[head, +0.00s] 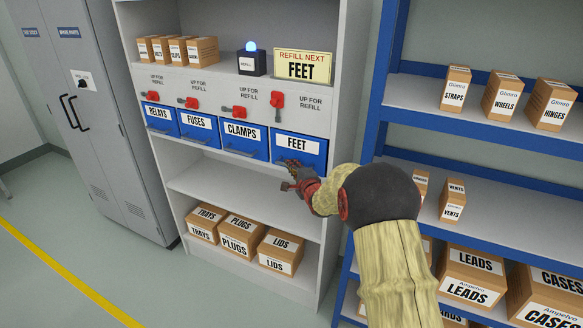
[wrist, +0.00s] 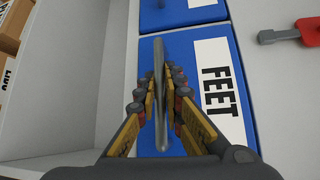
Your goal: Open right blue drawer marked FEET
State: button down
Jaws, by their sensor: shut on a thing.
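The blue drawer marked FEET (head: 312,147) is the rightmost of the row of blue drawers in the white shelf unit. Its front looks level with the others, pushed in. In the wrist view the FEET drawer (wrist: 182,55) fills the middle, with its white label on the right. My gripper (head: 290,174) is at the drawer's lower front edge. In the wrist view the fingers (wrist: 163,100) lie on both sides of the grey bar handle (wrist: 159,80), shut on it. The red lever above FEET (head: 278,102) points up, unlike the levers over the other drawers, which lie sideways.
Drawers marked RELAYS (head: 160,117), FUSES (head: 198,126) and CLAMPS (head: 245,137) stand to the left. A sign (head: 302,66) reads REFILL NEXT FEET, beside a box with a blue light (head: 251,60). A blue rack (head: 376,110) stands close on the right. Boxes sit below.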

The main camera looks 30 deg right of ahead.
jog(key=shift+f, duration=0.1)
dwell(0.6)
jog(key=s+a+b, duration=0.1)
jog(key=s+a, duration=1.2)
jog(key=a, duration=0.3)
jog(key=shift+a, duration=0.35)
jog(key=shift+s, duration=0.1)
jog(key=c, duration=2.2)
grip_release()
jog(key=s+a+r, duration=0.1)
jog(key=s, duration=1)
jog(key=shift+s+a+r, duration=0.15)
jog(key=shift+s+r, duration=0.25)
